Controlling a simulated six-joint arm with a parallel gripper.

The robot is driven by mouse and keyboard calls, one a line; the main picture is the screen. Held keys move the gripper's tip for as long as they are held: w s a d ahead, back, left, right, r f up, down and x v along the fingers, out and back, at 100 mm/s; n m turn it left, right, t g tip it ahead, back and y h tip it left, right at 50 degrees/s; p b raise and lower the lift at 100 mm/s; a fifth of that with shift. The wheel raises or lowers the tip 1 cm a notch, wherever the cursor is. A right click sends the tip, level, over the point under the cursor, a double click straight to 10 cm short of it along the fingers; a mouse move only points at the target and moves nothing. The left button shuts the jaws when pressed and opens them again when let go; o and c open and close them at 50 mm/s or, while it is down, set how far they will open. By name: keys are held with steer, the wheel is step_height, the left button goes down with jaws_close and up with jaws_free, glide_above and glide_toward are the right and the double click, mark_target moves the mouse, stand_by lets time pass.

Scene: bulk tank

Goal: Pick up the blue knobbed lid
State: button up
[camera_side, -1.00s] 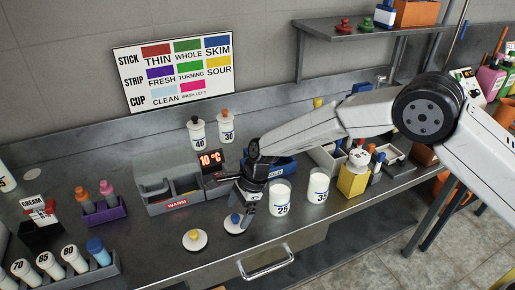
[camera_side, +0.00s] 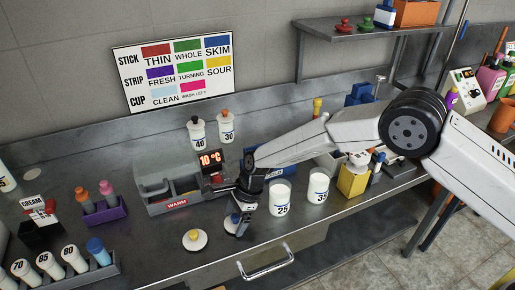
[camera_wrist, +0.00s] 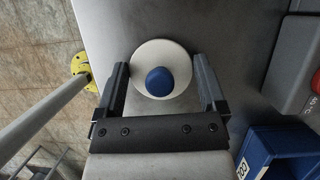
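The blue knobbed lid (camera_wrist: 160,54) is a white disc with a round blue knob (camera_wrist: 160,81), lying flat on the steel counter. In the side view the lid (camera_side: 230,222) is partly hidden behind my gripper (camera_side: 240,228). In the wrist view my gripper (camera_wrist: 163,88) is open, with one finger on each side of the knob. The fingers look over or beside the disc; I cannot tell how far above the counter they are. They do not appear to touch the knob.
A yellow-knobbed lid (camera_side: 194,240) lies to the left. White cups marked 25 (camera_side: 280,198) and 35 (camera_side: 318,187) stand to the right. The grey warm box (camera_side: 158,200) and a blue bin (camera_side: 275,166) are behind. The counter in front is clear.

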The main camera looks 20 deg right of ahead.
steer(key=c, duration=0.4)
steer(key=shift+r, duration=0.1)
steer(key=shift+r, duration=0.7)
steer(key=s+d+r, duration=0.6)
steer(key=s+r, duration=0.5)
steer(key=s, duration=0.1)
steer(key=shift+s+d+r, duration=0.2)
steer(key=shift+d, duration=0.05)
steer(key=shift+w, duration=0.1)
